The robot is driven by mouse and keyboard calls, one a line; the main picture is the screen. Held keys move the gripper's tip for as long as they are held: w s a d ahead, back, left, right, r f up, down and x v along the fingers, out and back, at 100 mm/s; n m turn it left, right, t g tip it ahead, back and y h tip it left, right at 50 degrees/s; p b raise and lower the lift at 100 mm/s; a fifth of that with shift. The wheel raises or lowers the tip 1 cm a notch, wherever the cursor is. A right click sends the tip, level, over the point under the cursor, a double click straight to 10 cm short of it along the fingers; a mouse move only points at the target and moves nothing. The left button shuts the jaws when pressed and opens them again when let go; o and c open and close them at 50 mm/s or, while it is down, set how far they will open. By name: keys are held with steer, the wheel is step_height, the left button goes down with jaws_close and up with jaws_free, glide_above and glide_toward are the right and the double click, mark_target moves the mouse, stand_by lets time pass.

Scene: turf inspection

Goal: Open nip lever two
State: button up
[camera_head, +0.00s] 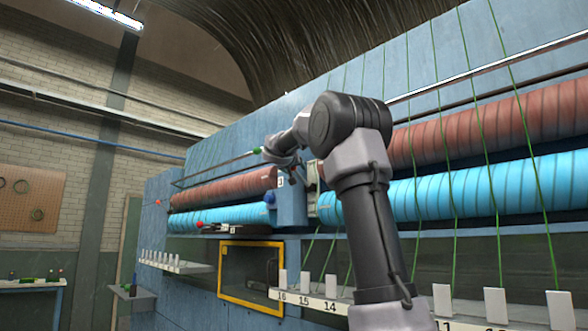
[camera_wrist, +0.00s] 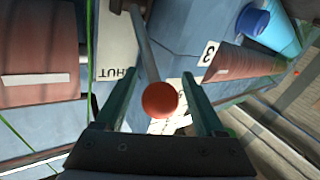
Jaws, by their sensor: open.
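In the wrist view an orange-red ball knob (camera_wrist: 160,100) sits on the end of a grey lever rod (camera_wrist: 145,45). My gripper (camera_wrist: 162,80) is open, with one green finger on each side of the knob. Gaps show between the knob and both fingers. A white plate (camera_wrist: 117,45) beside the rod has upside-down lettering that seems to read SHUT. In the head view my gripper (camera_head: 292,174) is at the blue post (camera_head: 291,208) between the roller sections. The knob is hidden there. I cannot tell the lever's number; a nearby plate (camera_wrist: 208,54) seems to show a 3.
Red-brown rollers (camera_head: 225,188) and cyan rollers (camera_head: 225,215) run along the blue machine. A blue cap (camera_wrist: 253,20) is near the post. A yellow-framed window (camera_head: 250,243) and a white numbered rail (camera_head: 325,306) lie below. Green strands cross the front at right.

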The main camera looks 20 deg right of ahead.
jaws_close()
stand_by(1.4)
